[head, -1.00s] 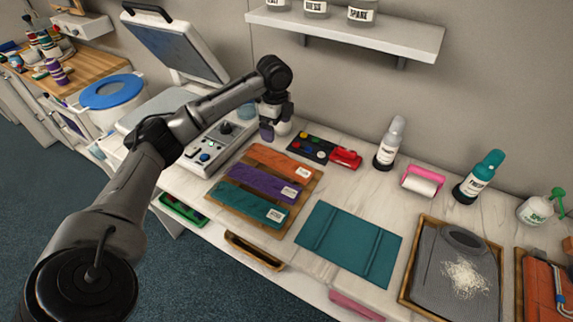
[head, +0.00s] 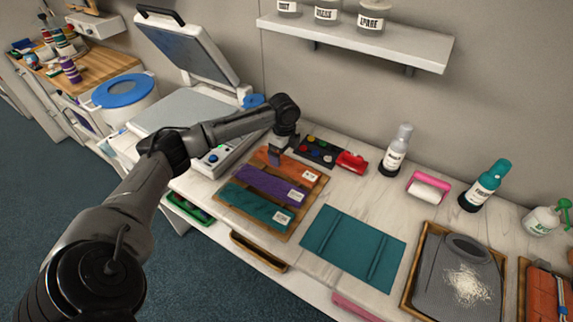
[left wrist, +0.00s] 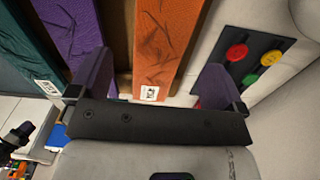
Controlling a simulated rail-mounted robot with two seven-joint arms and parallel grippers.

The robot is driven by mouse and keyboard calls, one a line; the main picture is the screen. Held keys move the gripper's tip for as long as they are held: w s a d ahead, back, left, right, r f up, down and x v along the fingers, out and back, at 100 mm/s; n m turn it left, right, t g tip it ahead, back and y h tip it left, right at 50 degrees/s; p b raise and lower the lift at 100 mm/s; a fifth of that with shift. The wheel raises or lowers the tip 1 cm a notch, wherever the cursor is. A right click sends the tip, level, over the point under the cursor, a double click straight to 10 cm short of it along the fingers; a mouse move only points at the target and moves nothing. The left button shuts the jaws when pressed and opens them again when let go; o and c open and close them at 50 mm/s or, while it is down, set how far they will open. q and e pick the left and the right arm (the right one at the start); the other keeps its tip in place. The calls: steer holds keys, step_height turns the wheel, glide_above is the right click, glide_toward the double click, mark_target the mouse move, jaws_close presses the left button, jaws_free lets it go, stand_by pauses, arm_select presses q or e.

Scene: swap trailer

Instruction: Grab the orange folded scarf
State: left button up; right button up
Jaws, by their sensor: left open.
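The orange folded scarf (head: 298,166) lies at the back of a wooden tray (head: 233,222), behind a purple folded scarf (head: 262,182) and a teal one (head: 250,205). It carries a white label at its right end. My left gripper (head: 277,156) is over the left part of the orange scarf and hides some of it. In the left wrist view, the orange scarf (left wrist: 168,45) runs between the two open, purple-padded fingers of my left gripper (left wrist: 158,70). Nothing is held. My right gripper is not in view.
A black palette with coloured buttons (head: 317,150) and a red object (head: 352,162) sit just behind the tray. A teal folded cloth (head: 350,246) lies to the right. A grey press (head: 185,100) stands at the left. A shelf (head: 360,40) hangs above.

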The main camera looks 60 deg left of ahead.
mark_target(284, 163)
arm_select(q)
steer(key=shift+f+p, duration=0.65)
steer(key=shift+f, duration=1.6)
steer(key=c, duration=1)
steer(key=shift+r, duration=0.1)
